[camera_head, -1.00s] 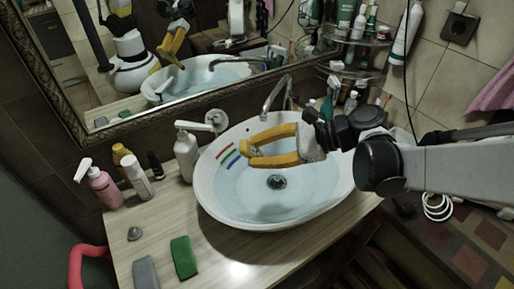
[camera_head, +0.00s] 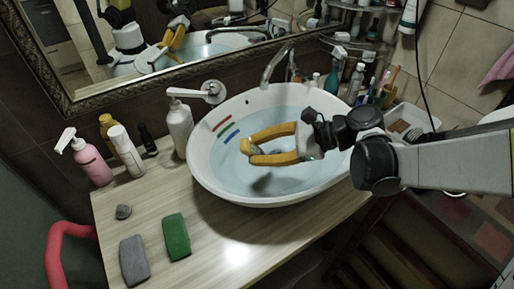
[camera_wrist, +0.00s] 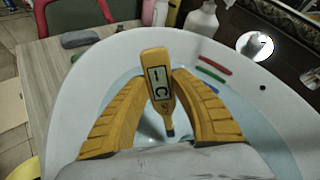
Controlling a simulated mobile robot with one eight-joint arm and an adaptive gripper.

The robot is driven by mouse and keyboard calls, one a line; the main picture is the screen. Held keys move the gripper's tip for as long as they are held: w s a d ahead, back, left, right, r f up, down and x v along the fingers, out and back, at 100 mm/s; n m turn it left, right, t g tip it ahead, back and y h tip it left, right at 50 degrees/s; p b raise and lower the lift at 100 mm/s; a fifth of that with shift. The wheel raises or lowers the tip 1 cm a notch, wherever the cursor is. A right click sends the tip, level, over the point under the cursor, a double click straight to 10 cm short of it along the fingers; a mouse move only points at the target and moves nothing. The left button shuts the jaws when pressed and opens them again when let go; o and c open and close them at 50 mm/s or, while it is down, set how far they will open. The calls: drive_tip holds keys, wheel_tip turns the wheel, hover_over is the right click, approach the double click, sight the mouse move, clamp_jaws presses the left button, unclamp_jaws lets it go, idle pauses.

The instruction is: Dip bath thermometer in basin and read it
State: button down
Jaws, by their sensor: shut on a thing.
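My gripper (camera_head: 248,149), with yellow fingers, is over the basin (camera_head: 198,172), level with its middle. In the wrist view the fingers are shut on the yellow bath thermometer (camera_wrist: 155,60). Its display (camera_wrist: 158,82) faces the wrist camera and shows a "C" and a short mark; I cannot read a clear number. Its narrow dark tip (camera_wrist: 170,132) points down toward the water (camera_head: 230,165). I cannot tell whether the tip touches the water. In the head view the thermometer is mostly hidden at the fingertips.
A faucet (camera_head: 275,65) rises behind the basin. Red, green and blue strips mark its inner wall. A white pump bottle (camera_head: 179,128) stands close to the left rim. A green sponge (camera_head: 176,236) and a grey block (camera_head: 134,260) lie on the wooden counter (camera_head: 215,255). A mirror hangs behind.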

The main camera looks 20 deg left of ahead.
idle(0.7)
drive_tip(key=shift+w+d, duration=0.45)
drive_tip(key=shift+s+a, duration=0.1)
drive_tip(key=shift+s+a, duration=0.35)
drive_tip(key=shift+s, duration=0.05)
drive_tip(key=shift+w+d, duration=0.1)
drive_tip(key=shift+w, duration=0.05)
drive_tip(key=shift+w+d, duration=0.35)
drive_tip(key=shift+w, duration=0.05)
drive_tip(key=shift+s+a, duration=0.15)
idle(0.3)
drive_tip(key=shift+s+a, duration=0.3)
drive_tip(key=shift+s, duration=0.1)
